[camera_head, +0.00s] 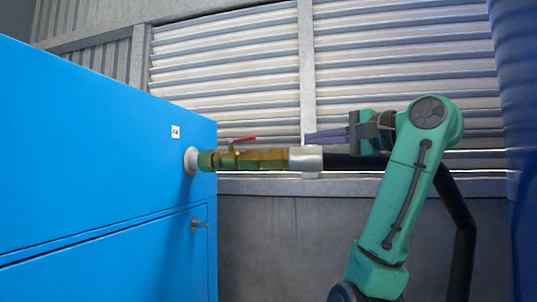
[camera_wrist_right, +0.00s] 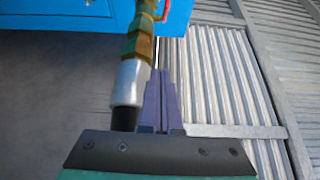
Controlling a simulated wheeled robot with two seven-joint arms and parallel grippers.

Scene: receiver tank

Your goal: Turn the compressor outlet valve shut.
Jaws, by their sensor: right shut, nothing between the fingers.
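The compressor outlet valve is a brass fitting (camera_head: 262,159) on a pipe from the blue compressor cabinet. Its red lever (camera_head: 243,139) sits on top and points right, roughly along the pipe. In the right wrist view the brass fitting (camera_wrist_right: 138,42) is at the top, with part of the red lever (camera_wrist_right: 164,12) at the picture's edge. My right gripper (camera_head: 308,137) is shut and empty, fingers pointing left, above the silver sleeve and apart from the lever. Its fingers (camera_wrist_right: 160,72) also show in the right wrist view. My left gripper is not in view.
The blue cabinet (camera_head: 100,150) fills the left side. A silver sleeve (camera_head: 306,158) joins the brass fitting to a black hose (camera_head: 462,225) that bends down behind my right arm. A slatted metal wall (camera_head: 225,60) stands behind. A dark blue tank (camera_head: 518,120) is at the right edge.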

